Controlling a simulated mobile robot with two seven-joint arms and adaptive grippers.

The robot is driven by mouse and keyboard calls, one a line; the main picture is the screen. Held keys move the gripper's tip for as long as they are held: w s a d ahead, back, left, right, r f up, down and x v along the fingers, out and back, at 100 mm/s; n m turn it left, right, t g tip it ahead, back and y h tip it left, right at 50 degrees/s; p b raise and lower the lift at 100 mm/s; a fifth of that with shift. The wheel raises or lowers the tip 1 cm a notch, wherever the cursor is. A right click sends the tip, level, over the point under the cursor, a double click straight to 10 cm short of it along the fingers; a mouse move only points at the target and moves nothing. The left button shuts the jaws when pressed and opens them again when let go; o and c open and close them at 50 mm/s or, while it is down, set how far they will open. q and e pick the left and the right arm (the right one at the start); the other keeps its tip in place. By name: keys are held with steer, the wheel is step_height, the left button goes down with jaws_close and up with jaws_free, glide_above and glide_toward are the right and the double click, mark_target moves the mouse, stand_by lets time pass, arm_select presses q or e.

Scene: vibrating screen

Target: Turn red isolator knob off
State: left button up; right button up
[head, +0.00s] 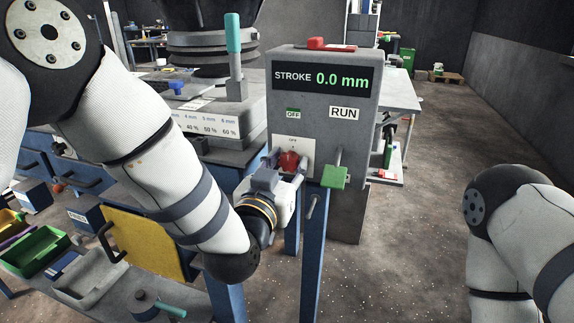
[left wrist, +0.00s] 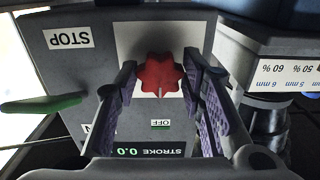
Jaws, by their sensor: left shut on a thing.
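The red isolator knob (head: 289,161) sits on a white plate on the front of the grey control box (head: 322,58). The plate carries small lettering above the knob, hard to read in the head view. My left gripper (head: 286,165) is at the knob, its fingers shut on it from both sides. In the left wrist view, which is upside down, the lobed knob (left wrist: 160,73) lies between the two purple-padded fingers (left wrist: 160,78). My right gripper is out of view; only part of its arm shows at the right.
The display (head: 320,80) reads "STROKE 0.0 mm", with a "RUN" label (head: 344,113) below. A green-handled lever (head: 334,176) stands right of the knob. A teal-handled lever (head: 233,50) is at left. A yellow panel (head: 146,243) and trays are lower left. Floor at right is open.

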arm_select(q)
steer(key=shift+r, duration=0.1)
stand_by(0.3)
steer(key=o, duration=1.1)
steer(key=v, duration=1.2)
